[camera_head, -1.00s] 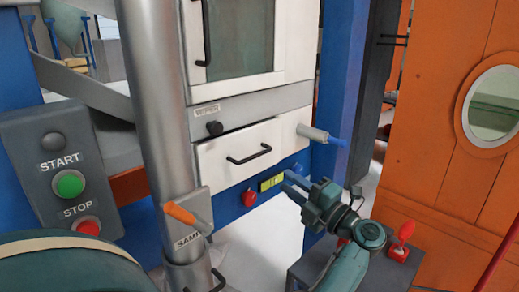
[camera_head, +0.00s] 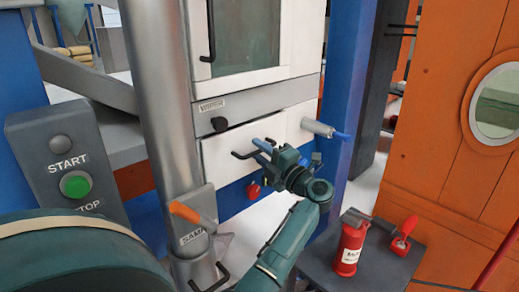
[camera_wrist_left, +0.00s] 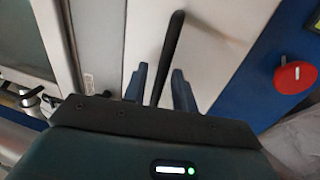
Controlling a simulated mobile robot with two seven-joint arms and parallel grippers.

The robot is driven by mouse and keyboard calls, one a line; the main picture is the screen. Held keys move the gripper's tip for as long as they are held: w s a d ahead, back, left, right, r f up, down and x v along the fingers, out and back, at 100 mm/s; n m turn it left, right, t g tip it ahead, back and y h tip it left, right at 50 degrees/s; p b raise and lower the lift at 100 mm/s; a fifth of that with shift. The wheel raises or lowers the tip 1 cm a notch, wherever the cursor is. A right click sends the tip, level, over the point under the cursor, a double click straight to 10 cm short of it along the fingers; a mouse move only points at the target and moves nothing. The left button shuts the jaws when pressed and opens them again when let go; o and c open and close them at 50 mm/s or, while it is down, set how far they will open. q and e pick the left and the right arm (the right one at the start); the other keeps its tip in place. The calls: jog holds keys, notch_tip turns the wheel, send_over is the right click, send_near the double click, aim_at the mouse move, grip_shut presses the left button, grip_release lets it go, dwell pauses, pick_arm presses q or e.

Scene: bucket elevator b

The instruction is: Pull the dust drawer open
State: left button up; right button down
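The dust drawer (camera_head: 222,163) is a white front panel with a black bar handle (camera_head: 242,155), below a grey panel with a black knob. It looks shut or nearly shut. My left gripper (camera_head: 262,149) is at the right part of this handle, its fingers pointing at the drawer front. In the left wrist view its two blue fingers (camera_wrist_left: 160,88) stand apart, and the black handle (camera_wrist_left: 172,45) runs between them. A gap shows, so the gripper is open around or just in front of the handle; I cannot tell how deep it sits. My right gripper is not in view.
A grey cylinder with a blue tip (camera_head: 320,128) sticks out right of the handle. A red knob (camera_head: 253,190) is below the drawer. A grey post (camera_head: 160,100) with an orange lever (camera_head: 184,211) stands left. A red canister (camera_head: 348,250) stands on a dark table at the right.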

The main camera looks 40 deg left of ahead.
pick_arm(q)
jog(key=shift+a, duration=0.2)
grip_shut()
dwell(0.5)
